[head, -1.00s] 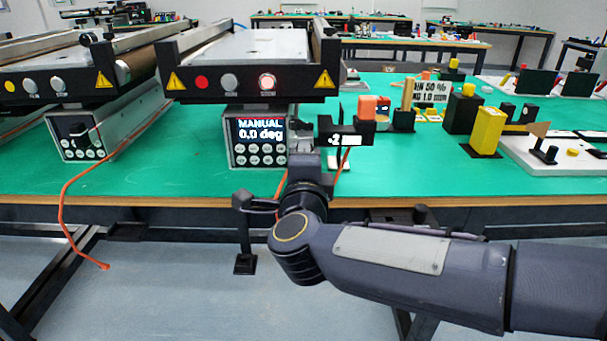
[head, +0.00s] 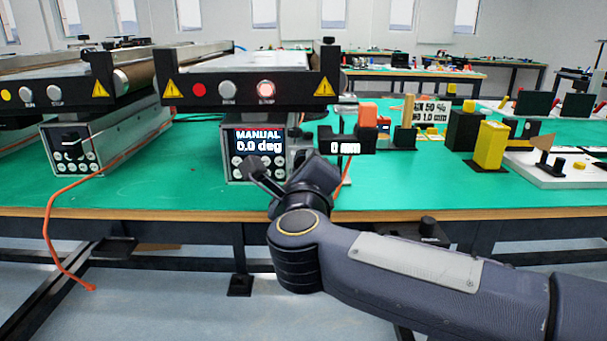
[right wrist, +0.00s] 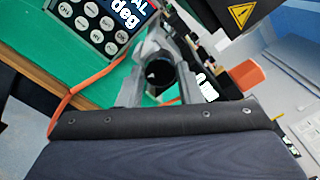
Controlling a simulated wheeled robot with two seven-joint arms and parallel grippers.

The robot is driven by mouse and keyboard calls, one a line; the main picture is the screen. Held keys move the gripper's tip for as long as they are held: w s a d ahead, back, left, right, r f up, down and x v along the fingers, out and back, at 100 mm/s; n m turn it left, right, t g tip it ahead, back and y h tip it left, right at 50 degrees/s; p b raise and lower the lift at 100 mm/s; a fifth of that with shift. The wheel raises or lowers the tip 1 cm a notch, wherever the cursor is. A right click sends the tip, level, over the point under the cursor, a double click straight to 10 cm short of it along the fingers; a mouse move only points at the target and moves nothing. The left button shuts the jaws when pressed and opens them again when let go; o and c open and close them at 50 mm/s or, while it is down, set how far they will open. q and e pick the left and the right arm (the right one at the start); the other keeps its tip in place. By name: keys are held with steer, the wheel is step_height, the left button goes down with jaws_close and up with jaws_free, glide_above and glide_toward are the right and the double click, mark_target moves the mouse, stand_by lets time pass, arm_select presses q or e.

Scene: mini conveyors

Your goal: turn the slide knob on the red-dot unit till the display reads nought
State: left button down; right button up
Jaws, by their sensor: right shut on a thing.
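The conveyor unit (head: 245,92) with a red dot (head: 198,90) on its black front panel stands in the middle of the head view. Beside its control box, a small black display (head: 346,148) reads "0 mm". That display also shows, tilted, in the right wrist view (right wrist: 207,87). The dark round slide knob (right wrist: 160,74) sits between the fingers of my right gripper (right wrist: 158,88), which is shut on it. In the head view my right wrist hides the knob and fingertips. My left gripper is in neither view.
The control box screen (head: 259,140) reads MANUAL and a degree value. Another conveyor (head: 50,90) stands at left, with an orange cable (head: 75,185) hanging over the table edge. Yellow and black blocks (head: 490,145) stand at right. Green tabletop (head: 190,160) is clear between the conveyors.

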steer(key=shift+s+a+f, duration=0.1)
steer(key=shift+a+f, duration=0.05)
steer(key=shift+f, duration=0.05)
steer(key=o, duration=1)
steer(key=shift+r, duration=0.15)
steer(key=s+p, duration=0.1)
steer(key=s, duration=0.6)
steer(key=shift+s+p, duration=0.3)
steer(key=shift+s, duration=0.1)
